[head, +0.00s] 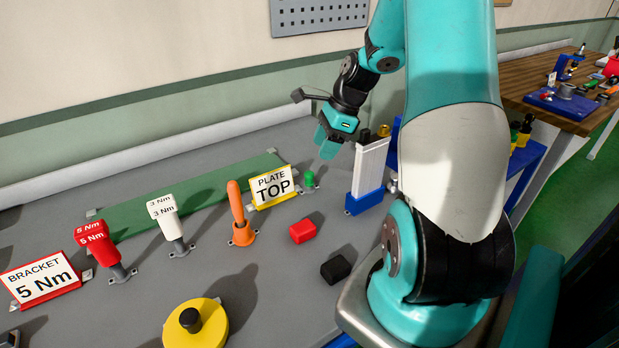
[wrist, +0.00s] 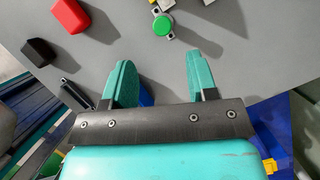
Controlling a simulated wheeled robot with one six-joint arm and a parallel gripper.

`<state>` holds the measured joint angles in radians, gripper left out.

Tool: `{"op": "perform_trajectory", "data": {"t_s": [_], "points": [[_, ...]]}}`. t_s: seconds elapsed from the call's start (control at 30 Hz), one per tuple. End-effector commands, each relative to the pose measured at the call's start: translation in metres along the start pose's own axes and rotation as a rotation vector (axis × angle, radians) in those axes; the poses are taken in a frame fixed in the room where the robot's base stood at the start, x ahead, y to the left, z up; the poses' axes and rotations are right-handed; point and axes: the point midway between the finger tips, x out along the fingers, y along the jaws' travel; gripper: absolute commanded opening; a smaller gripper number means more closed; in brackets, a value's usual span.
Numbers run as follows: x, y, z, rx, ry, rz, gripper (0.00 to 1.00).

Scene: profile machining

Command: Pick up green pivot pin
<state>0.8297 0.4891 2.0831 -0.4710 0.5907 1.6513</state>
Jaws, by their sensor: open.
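The green pivot pin (head: 309,179) stands upright on the grey bench, just right of the yellow "PLATE TOP" sign. In the wrist view its round green top (wrist: 162,25) shows near the upper edge, with a grey base under it. My gripper (head: 328,146) is above the bench, up and slightly right of the pin in the head view. In the wrist view my gripper (wrist: 157,66) has its two teal fingers apart with nothing between them. The pin lies beyond the fingertips, roughly in line with the gap, and is not touched.
The "PLATE TOP" sign (head: 273,187), an orange-handled tool (head: 238,212), a red block (head: 303,231) and a black block (head: 336,269) are nearby. A white-and-blue holder (head: 368,178) stands close right of the pin. The bench between pin and red block is clear.

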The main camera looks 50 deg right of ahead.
Motion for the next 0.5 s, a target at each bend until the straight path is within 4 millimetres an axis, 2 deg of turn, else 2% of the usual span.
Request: {"op": "perform_trajectory", "data": {"t_s": [0.1,0.2,0.5], "points": [[0.027,0.001,0.001,0.0,0.0,0.007,0.53],[0.044,0.001,0.001,-0.002,0.0,0.004,0.53],[0.069,0.0,0.002,-0.002,0.001,0.004,0.53]]}}
